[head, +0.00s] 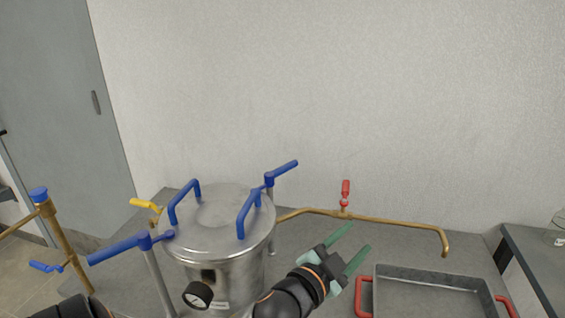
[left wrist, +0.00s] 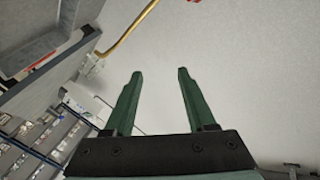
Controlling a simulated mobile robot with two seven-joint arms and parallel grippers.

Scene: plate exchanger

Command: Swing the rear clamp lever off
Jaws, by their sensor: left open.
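The rear clamp lever (head: 283,171) is a blue handle on a grey post at the back right of the steel vessel (head: 235,275). Its handle points up and right, away from the lid, and its short inner end reaches toward the lid rim. A second blue clamp lever (head: 118,249) sits on a post at the front left. My left gripper (head: 360,237) is open and empty, right of the vessel and apart from the rear lever. Its two green fingers show spread in the left wrist view (left wrist: 160,73), with nothing between them. My right gripper is not in view.
The lid (head: 218,208) carries two blue handles. A brass pipe (head: 385,220) with a red valve handle (head: 345,192) runs behind my left gripper. A grey tray (head: 435,272) with red handles lies at right. A pressure gauge (head: 197,294) faces front, and a yellow lever (head: 146,204) stands at left.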

